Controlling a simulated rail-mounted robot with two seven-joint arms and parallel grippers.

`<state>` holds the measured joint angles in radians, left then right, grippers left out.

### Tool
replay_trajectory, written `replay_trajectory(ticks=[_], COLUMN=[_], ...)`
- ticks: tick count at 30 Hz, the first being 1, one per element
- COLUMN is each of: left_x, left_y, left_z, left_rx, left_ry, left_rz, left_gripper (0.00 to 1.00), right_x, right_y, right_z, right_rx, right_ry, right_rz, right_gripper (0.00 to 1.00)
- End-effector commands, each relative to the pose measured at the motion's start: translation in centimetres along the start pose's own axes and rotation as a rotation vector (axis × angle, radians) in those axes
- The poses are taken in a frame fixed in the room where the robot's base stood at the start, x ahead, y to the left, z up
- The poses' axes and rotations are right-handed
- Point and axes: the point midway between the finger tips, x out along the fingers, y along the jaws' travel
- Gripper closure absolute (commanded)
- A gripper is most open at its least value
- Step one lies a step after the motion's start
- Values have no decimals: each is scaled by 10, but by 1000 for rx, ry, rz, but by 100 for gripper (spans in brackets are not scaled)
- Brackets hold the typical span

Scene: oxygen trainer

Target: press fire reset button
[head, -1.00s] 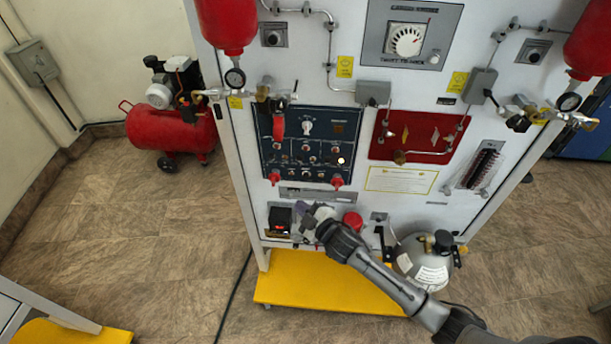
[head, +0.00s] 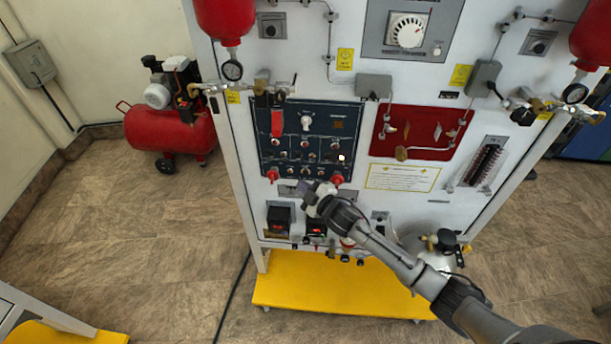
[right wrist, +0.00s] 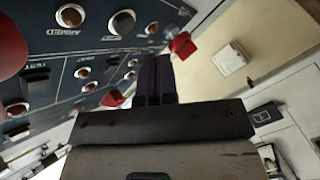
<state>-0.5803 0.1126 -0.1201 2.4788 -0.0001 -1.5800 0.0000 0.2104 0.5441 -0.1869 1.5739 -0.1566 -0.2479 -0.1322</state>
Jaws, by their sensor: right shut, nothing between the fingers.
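The dark blue control panel (head: 350,117) is on the front of the white trainer board, with several small knobs, switches and a bright lamp (head: 341,158). I cannot read which control is the fire reset button. My right gripper (head: 306,189) is just below the panel's lower edge. In the right wrist view its dark fingers (right wrist: 155,78) are shut and empty, pointing toward the panel (right wrist: 95,50), which carries "ARMED" and "TEST" lettering. A red knob (right wrist: 182,45) is beyond the fingertips to the right, and another red knob (right wrist: 113,98) is to their left. My left gripper is not in view.
A red panel (head: 425,125) with piping is to the right. Below are a black box (head: 279,217) and the yellow base (head: 330,285). A grey round tank (head: 425,250) is partly behind my right arm. A red compressor (head: 170,130) stands left, with free floor before it.

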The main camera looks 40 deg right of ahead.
Motion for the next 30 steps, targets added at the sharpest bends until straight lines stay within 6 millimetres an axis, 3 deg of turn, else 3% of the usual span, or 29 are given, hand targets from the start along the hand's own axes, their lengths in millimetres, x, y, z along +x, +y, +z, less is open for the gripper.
replay_trajectory(ticks=[9,30], left_x=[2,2], left_y=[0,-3], left_z=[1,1], left_rx=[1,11], left_ry=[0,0], left_rz=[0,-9], left_gripper=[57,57], right_x=[12,12], right_y=[10,10], right_z=[8,9], right_rx=[0,1], right_ry=[0,0], right_rz=[1,1], right_gripper=[100,100])
